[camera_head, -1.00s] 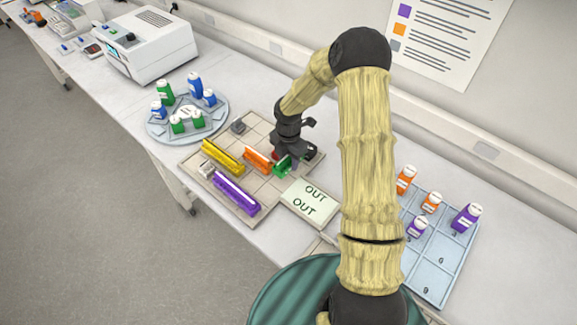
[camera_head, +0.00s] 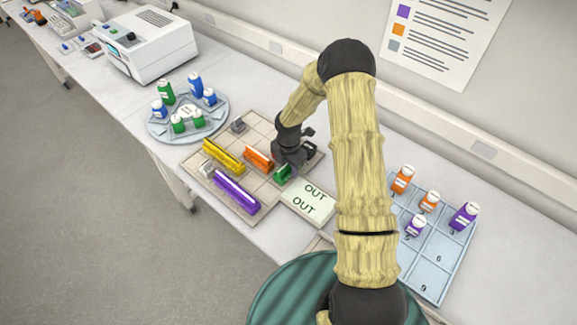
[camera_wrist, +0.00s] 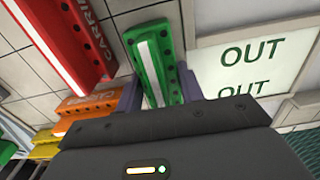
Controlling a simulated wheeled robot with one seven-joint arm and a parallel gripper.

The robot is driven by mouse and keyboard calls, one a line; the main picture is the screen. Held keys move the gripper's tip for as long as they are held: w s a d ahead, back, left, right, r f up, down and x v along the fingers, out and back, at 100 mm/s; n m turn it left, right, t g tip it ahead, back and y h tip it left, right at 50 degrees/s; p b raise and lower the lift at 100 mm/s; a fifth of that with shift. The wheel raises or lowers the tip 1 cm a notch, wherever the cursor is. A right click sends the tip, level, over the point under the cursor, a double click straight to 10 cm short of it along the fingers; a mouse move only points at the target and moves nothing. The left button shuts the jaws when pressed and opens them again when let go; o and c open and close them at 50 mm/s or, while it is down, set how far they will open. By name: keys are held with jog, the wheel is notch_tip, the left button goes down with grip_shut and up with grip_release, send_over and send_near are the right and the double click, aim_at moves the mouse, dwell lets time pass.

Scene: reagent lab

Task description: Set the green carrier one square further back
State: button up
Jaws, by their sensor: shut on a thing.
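The green carrier (camera_head: 283,173) is at the right side of the tiled board (camera_head: 246,207), close to the OUT plate. In the wrist view the green carrier (camera_wrist: 154,62) stands between my two fingers, with a pale stripe along its top. My gripper (camera_wrist: 160,92) is shut on it; in the head view my gripper (camera_head: 286,164) is low over the board and hides part of the carrier. I cannot tell whether the carrier touches the board.
A red carrier (camera_wrist: 65,40) lies left of the green one in the wrist view. Orange (camera_head: 258,158), yellow (camera_head: 223,155) and purple (camera_head: 236,192) carriers occupy the board. The OUT plate (camera_head: 308,201) adjoins it. A round bottle rack (camera_head: 157,132) stands left, a numbered tray (camera_head: 428,270) right.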

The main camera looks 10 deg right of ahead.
jog(key=shift+f, duration=0.2)
jog(key=o, duration=1)
jog(key=shift+o, duration=0.2)
jog(key=shift+r, duration=0.1)
notch_tip(320, 180, up, 12)
jog(key=b, duration=0.3)
jog(key=shift+r, duration=0.15)
